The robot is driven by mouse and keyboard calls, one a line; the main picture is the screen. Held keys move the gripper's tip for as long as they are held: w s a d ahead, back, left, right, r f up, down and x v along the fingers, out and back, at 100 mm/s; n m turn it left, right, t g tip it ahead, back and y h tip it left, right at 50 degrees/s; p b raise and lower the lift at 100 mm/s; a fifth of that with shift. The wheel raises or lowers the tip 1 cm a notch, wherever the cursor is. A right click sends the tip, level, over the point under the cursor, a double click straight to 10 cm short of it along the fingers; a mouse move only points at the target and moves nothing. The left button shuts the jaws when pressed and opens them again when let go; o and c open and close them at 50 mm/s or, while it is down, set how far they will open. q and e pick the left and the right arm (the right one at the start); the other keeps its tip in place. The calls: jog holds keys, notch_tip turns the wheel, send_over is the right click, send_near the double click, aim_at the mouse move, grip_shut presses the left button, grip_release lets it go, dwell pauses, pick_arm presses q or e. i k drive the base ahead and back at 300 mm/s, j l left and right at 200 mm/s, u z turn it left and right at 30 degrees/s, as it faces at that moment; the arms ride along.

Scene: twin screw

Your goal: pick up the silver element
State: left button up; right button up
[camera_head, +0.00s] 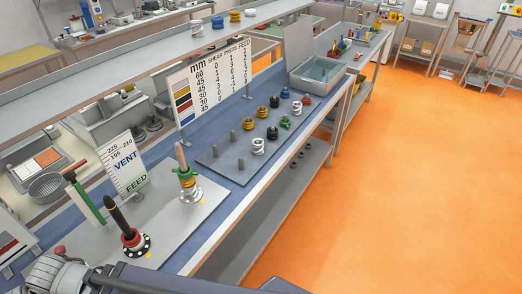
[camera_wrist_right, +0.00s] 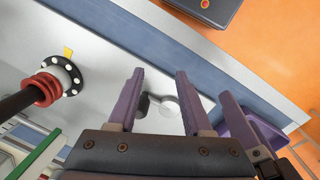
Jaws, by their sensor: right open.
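Two pale, silver-white ribbed elements stand among the coloured ones on the bench: one at the near end of the group (camera_head: 258,146) and one farther back (camera_head: 297,108). I cannot tell for sure which is the silver element. Neither shows in the right wrist view. My right gripper (camera_wrist_right: 160,85) is open, with purple fingers apart and nothing held between them. Below its fingers a small grey round part (camera_wrist_right: 167,101) lies on the pale plate. In the head view my right fingertips are not clearly visible. My left gripper is not in view.
A dark screw (camera_head: 118,220) with a red collar and a dotted black flange stands on the near plate; another stack (camera_head: 186,180) stands beyond it. A grey plate (camera_head: 212,155) has bare pegs. A sign board (camera_head: 210,75) and a metal tub (camera_head: 322,75) stand behind. Orange floor is clear.

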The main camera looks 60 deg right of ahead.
aim_at(259, 149)
jog(key=z, duration=1.45)
